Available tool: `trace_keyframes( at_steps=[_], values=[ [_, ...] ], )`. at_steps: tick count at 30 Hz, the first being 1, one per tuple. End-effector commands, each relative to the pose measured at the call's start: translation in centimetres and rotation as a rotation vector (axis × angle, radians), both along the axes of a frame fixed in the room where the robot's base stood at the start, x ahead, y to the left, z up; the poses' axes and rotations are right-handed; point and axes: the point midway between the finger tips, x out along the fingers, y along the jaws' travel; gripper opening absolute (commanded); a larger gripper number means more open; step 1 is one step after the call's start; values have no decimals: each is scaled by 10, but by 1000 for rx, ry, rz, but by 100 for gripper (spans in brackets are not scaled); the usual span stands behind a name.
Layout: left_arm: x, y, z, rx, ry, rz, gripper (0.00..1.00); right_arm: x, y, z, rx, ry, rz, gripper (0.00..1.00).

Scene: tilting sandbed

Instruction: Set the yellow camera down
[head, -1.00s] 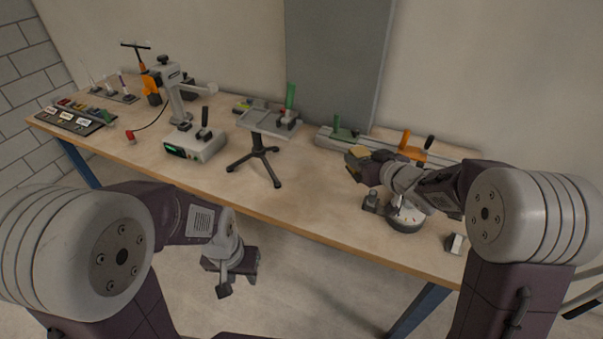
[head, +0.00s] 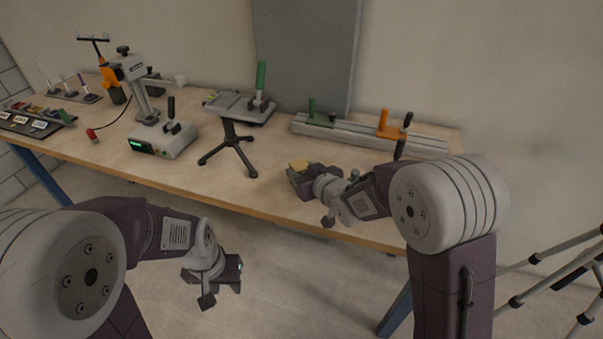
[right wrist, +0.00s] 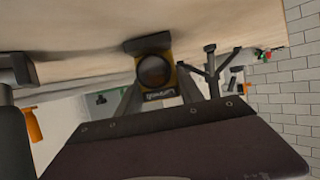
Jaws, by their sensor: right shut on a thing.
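The yellow camera (head: 299,165) is in my right gripper (head: 298,180), over the front part of the workbench, right of the tripod-footed stand. In the head view only a small yellow part shows beside the dark jaws. In the right wrist view the camera (right wrist: 154,72) shows its round dark lens and yellow edges between the two fingers. My right gripper is shut on it. I cannot tell whether the camera touches the bench top. My left gripper (head: 215,283) hangs in front of the bench, below its edge, away from the camera; its jaw opening is unclear.
The stand (head: 232,140) with a grey tray top is just left of the camera. A grey rail (head: 360,135) with green and orange clamps lies behind. A boxed instrument (head: 162,142) stands further left. Bare bench top (head: 205,182) lies along the front.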

Motion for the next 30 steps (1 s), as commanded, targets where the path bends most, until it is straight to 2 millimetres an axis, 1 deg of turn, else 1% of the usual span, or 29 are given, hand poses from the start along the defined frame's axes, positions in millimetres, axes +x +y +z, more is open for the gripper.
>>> trace_keyframes(
  at_steps=[2, 6, 7, 8, 9, 17, 21, 23, 30],
  values=[
    [0, 0, 1, 0, 0, 0, 36, 0, 0, 2, 2, -4, 0, 0],
    [0, 0, -4, 0, 0, 0, 36, 0, 0, -2, 2, -4, 0, 0],
    [0, 0, -3, 0, 0, 0, 36, 0, 0, -3, 0, -1, 0, 47],
    [0, 0, -2, 0, 0, 0, 36, 0, 0, -2, 0, -1, 0, 56],
    [0, 0, -2, 0, 0, 0, 36, 0, 0, -2, 0, -1, 0, 66],
    [0, 0, -2, 0, 0, 0, 36, 0, 0, -2, 0, -1, 0, 66],
    [0, 0, 3, 0, 0, 0, 36, -2, -2, 5, 0, -1, 0, 66],
    [0, 0, 4, 0, 0, 0, 36, -10, -6, 9, 1, -2, -1, 66],
    [0, 0, 13, 0, 0, 0, 36, -57, -30, 32, 1, -4, -2, 66]
  ],
)
